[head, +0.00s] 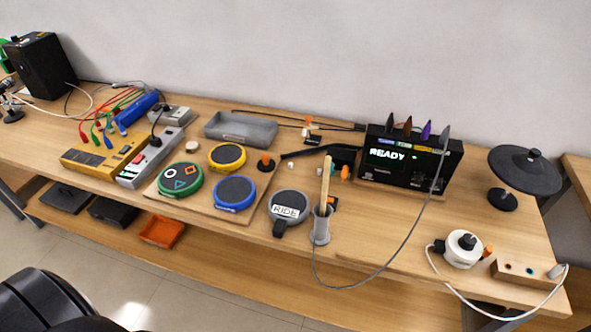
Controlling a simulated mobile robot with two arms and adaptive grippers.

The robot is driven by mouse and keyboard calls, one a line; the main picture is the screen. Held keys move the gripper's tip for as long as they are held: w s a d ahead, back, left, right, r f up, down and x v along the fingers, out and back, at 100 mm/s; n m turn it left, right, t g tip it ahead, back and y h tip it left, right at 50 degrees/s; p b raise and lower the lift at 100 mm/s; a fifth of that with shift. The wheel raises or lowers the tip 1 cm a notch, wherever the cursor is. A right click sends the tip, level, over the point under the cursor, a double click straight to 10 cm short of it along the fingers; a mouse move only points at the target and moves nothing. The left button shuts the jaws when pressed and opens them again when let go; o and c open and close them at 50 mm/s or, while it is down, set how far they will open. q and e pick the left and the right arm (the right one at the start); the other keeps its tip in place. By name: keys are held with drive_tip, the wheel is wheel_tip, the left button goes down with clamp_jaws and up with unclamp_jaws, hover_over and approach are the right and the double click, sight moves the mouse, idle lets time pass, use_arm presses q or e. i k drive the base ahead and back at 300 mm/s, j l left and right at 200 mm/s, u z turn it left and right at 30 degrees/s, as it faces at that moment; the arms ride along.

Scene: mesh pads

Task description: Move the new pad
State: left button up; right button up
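Several round mesh pads are on the wooden bench. A green-rimmed pad (181,180) with coloured shapes on its dark face, a yellow-rimmed pad (227,156) and a blue-rimmed pad (234,193) lie on a thin wooden board (245,212). A grey pad (288,206) with a white label that seems to read "RIDE" sits right of the board, near the bench's front edge. No pad is visibly marked as new, so I cannot tell which one that is. Neither of my grippers is in view.
A grey cup with drumsticks (321,225) stands close right of the grey pad. A grey tray (241,129) is at the back. The bench (390,235) is bare front right of the cup.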

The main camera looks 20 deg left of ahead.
sight(289, 207)
drive_tip(key=u, duration=0.85)
